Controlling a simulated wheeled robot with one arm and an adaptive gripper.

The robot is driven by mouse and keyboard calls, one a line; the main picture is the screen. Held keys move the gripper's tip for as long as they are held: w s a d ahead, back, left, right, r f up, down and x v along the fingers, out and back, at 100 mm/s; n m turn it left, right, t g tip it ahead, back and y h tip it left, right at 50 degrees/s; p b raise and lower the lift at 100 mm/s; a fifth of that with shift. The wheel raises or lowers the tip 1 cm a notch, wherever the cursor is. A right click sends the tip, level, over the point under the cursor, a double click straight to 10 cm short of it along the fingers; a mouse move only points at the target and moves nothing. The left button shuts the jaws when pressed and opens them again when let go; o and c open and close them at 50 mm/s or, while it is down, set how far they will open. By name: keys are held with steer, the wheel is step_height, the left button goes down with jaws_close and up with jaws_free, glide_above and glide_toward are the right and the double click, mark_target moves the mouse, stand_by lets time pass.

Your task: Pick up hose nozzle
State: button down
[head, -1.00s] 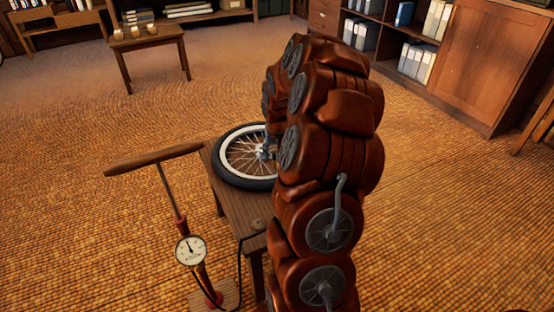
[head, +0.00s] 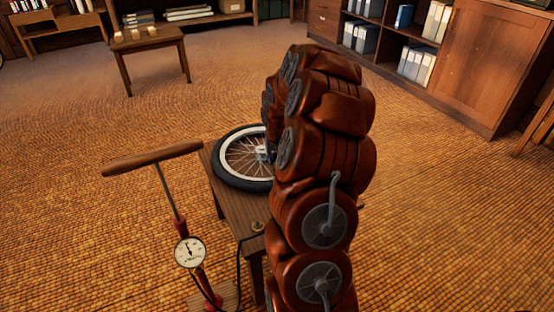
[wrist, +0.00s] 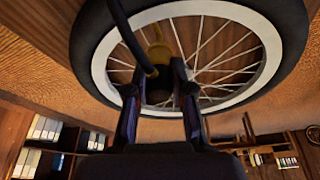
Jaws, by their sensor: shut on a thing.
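The hose nozzle (wrist: 159,54) shows as a brass piece at the end of a black hose, between the fingers in the wrist view. My gripper (wrist: 155,77) is shut on it; the exact contact is partly hidden by the fingers and the hose end. The black hose (wrist: 124,26) runs from the top of the wrist view down to the fingers. In the head view the hose (head: 239,262) rises from the pump (head: 189,253) toward the table, and my arm hides the grasp.
A spoked wheel with a black tyre (head: 236,182) lies on the small wooden table (head: 238,212). A small brass fitting (head: 257,226) sits near its front edge. The pump's wooden handle (head: 150,159) stands to the left. Open floor (head: 440,210) lies to the right.

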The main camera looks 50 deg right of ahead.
mark_target(275, 153)
stand_by(0.4)
step_height(275, 153, up, 3)
steer(key=shift+r+p, duration=0.2)
steer(key=shift+p, duration=0.4)
steer(key=shift+a+r, duration=0.15)
steer(key=shift+a, duration=0.05)
steer(key=s+a+p, duration=0.1)
steer(key=s+a, duration=0.1)
steer(key=a, duration=0.5)
steer(key=s+a+r+p, duration=0.1)
steer(key=s+a, duration=0.2)
steer(key=a, duration=0.4)
steer(key=shift+a+r, duration=0.15)
steer(key=shift+a, duration=0.25)
steer(key=shift+r, duration=0.15)
steer(key=shift+r+p, duration=0.4)
steer(key=shift+r, duration=0.4)
steer(key=shift+s+a, duration=0.1)
steer(key=shift+s, duration=0.05)
